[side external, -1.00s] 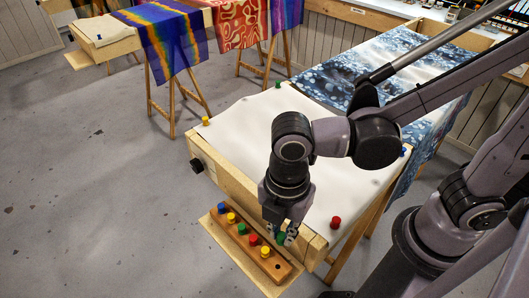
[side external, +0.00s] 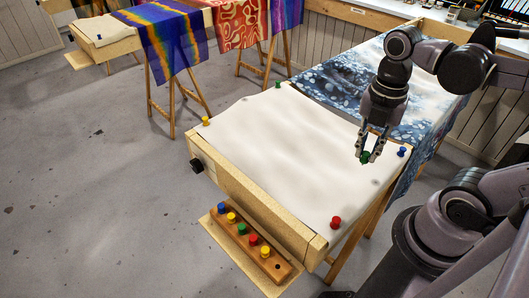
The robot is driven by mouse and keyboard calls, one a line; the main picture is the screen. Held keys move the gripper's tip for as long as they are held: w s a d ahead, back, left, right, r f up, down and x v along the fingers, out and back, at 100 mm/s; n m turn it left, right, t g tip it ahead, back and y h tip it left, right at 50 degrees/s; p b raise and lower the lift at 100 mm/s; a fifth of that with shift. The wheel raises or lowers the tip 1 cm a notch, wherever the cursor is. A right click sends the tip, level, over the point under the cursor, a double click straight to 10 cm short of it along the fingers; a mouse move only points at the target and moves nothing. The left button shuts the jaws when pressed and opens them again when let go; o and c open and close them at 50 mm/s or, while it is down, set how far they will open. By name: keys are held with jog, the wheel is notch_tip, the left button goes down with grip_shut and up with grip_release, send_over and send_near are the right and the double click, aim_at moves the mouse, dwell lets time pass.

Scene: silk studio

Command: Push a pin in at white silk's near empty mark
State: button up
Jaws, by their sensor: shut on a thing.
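The white silk (side external: 285,150) is stretched over a wooden frame. Pins stand along its edges: yellow (side external: 206,121) at the left, green (side external: 278,84) at the back, red (side external: 336,222) at the front right and blue (side external: 402,151) at the right. My gripper (side external: 370,149) points down over the silk's right part, left of the blue pin. It is shut on another green pin (side external: 365,157). Whether this pin touches the silk I cannot tell. A faint dark spot (side external: 375,182) shows on the silk below and right of the held pin.
A wooden pin rack (side external: 247,240) on a ledge at the frame's front holds several coloured pins and has an empty hole at its right end. A blue patterned silk (side external: 330,79) lies behind the white one. Other draped silks hang at the back left.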

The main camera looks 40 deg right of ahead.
jog(key=shift+s+d+f, duration=0.5)
jog(key=shift+f, duration=0.85)
jog(key=shift+s+d+f, duration=0.5)
jog(key=shift+d+f, duration=0.05)
jog(key=shift+f, duration=0.75)
jog(key=shift+s+d+f, duration=0.5)
jog(key=shift+f, duration=0.85)
jog(key=shift+f, duration=0.3)
jog(key=o, duration=0.8)
jog(key=shift+o, duration=0.2)
jog(key=shift+r, duration=0.1)
notch_tip(320, 180, up, 12)
